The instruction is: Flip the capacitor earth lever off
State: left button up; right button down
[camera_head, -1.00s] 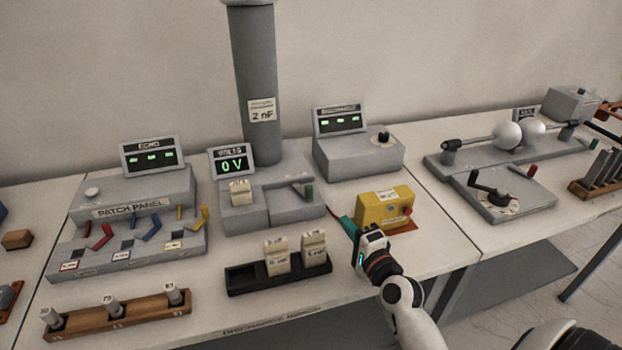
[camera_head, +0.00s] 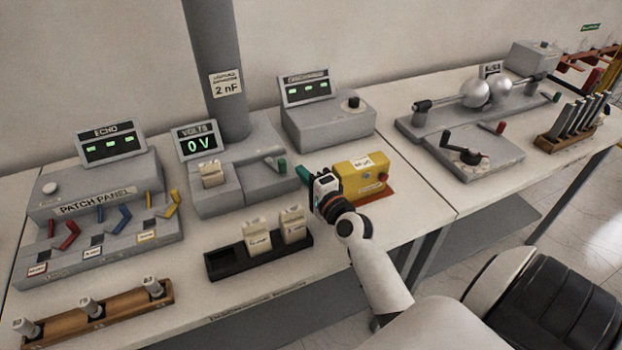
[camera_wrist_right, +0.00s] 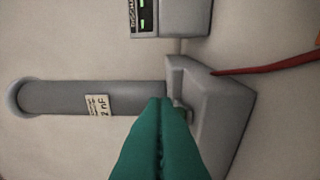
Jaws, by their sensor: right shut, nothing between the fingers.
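The capacitor is a tall grey column (camera_head: 217,60) with a "2 nF" label, standing on a grey base (camera_head: 235,190). A small lever with a green handle (camera_head: 282,166) sits on the right part of that base, its handle toward the right edge. My right gripper (camera_head: 303,174) is just right of the green handle, its teal fingers shut and empty. In the right wrist view the shut fingers (camera_wrist_right: 160,103) point at the capacitor base (camera_wrist_right: 225,110) and hide most of the lever. I cannot tell whether they touch it. My left gripper is not in view.
A yellow box (camera_head: 360,177) with a red button stands right beside my right gripper. A grey display unit (camera_head: 325,122) is behind it. A black rack (camera_head: 225,265) with white blocks lies in front. The patch panel (camera_head: 95,205) stands to the left.

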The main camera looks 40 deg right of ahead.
aim_at(290, 179)
jog(key=w, duration=0.4)
jog(key=shift+w+d, duration=0.2)
jog(key=shift+w, duration=0.2)
jog(key=shift+s+a+r+p, duration=0.1)
jog(key=shift+s+a+p, duration=0.1)
jog(key=shift+a+p, duration=0.65)
jog(key=shift+a, duration=0.15)
jog(key=shift+s+f, duration=0.25)
jog(key=shift+s, duration=0.25)
jog(key=s, duration=0.3)
jog(key=s+b, duration=0.1)
jog(key=s, duration=0.3)
jog(key=s+a+b, duration=0.1)
jog(key=s, duration=0.3)
jog(key=shift+r, duration=0.15)
